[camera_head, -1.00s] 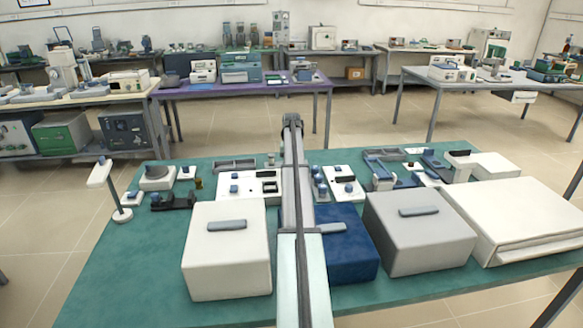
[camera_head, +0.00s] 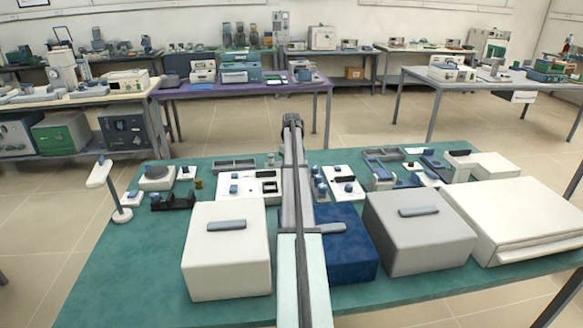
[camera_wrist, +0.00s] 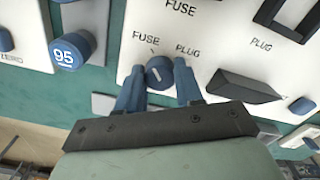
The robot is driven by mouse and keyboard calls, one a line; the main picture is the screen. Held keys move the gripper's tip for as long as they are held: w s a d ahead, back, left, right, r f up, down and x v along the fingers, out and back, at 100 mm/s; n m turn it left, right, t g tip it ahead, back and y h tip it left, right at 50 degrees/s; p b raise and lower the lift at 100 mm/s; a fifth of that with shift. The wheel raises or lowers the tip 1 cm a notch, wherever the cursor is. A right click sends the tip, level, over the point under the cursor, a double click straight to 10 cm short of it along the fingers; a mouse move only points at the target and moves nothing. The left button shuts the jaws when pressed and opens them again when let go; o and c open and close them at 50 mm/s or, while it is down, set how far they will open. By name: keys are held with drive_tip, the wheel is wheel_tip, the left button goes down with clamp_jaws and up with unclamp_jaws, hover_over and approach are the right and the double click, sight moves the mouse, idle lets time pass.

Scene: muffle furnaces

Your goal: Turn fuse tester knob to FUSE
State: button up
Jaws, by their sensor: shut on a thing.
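The fuse tester (camera_wrist: 205,45) is a white panel in the wrist view, with the words FUSE and PLUG printed on it. Its round blue knob (camera_wrist: 159,66) has a short white line on its face and sits just below and between these two words. The line's exact aim is hard to read. My gripper (camera_wrist: 160,82) has its two blue fingers on either side of the knob and is shut on it. In the head view my gripper is hidden behind my arm, and I cannot tell for certain which white panel is the tester.
A black wedge-shaped part (camera_wrist: 242,87) stands on the panel right of the knob. A blue round part marked 95 (camera_wrist: 67,52) is to the left. In the head view, white (camera_head: 226,255), blue (camera_head: 345,250) and grey (camera_head: 420,235) boxes stand along the green bench's near side.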

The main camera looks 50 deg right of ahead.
idle(0.3)
drive_tip(key=o, duration=1)
drive_tip(key=shift+o, duration=0.2)
wheel_tip(320, 180, up, 14)
drive_tip(key=shift+f, duration=0.1)
idle(0.4)
